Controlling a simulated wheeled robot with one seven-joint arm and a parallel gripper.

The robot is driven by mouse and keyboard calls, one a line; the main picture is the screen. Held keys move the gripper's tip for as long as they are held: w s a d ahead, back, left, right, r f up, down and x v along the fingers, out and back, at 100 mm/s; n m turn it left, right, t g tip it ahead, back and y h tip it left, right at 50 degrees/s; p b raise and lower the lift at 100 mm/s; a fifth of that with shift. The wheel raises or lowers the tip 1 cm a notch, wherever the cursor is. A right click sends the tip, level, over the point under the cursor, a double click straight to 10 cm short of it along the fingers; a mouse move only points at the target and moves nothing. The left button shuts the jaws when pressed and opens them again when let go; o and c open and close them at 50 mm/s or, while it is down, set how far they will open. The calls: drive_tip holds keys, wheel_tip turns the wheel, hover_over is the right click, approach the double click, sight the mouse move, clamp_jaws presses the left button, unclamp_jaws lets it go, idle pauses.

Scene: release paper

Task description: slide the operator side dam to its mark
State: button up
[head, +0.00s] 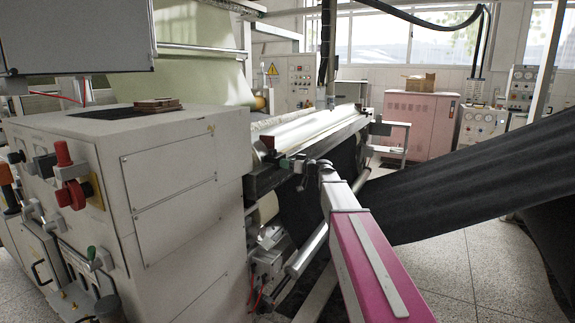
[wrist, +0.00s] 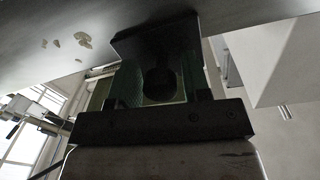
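In the head view a small dark block with a greenish knob (head: 285,162) sits at the near end of the bright roller; it may be the operator side dam, but it is too small to be sure. A dark, jointed-looking end (head: 318,168) of the pink and white beam is close to it; I cannot tell whether they touch. In the wrist view my gripper (wrist: 158,70) is dark, with a round dark shape between greenish, partly see-through sides, close under a grey metal surface (wrist: 60,35). Shadow hides whether it is shut on anything. I cannot make out the mark.
A white machine cabinet (head: 175,190) with red knobs stands at the left. The bright roller (head: 325,125) runs away to the back. A black web (head: 470,170) slopes up to the right. Floor (head: 480,265) shows at lower right. A pink cabinet (head: 420,125) stands behind.

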clamp_jaws()
drive_tip(key=w+d, duration=0.1)
drive_tip(key=w, duration=0.1)
drive_tip(key=w+d, duration=0.2)
drive_tip(key=shift+w, duration=0.1)
drive_tip(key=shift+o, duration=1.8)
unclamp_jaws()
drive_tip(key=shift+a, duration=0.1)
drive_tip(key=v, duration=1.1)
drive_tip(key=shift+a, duration=0.1)
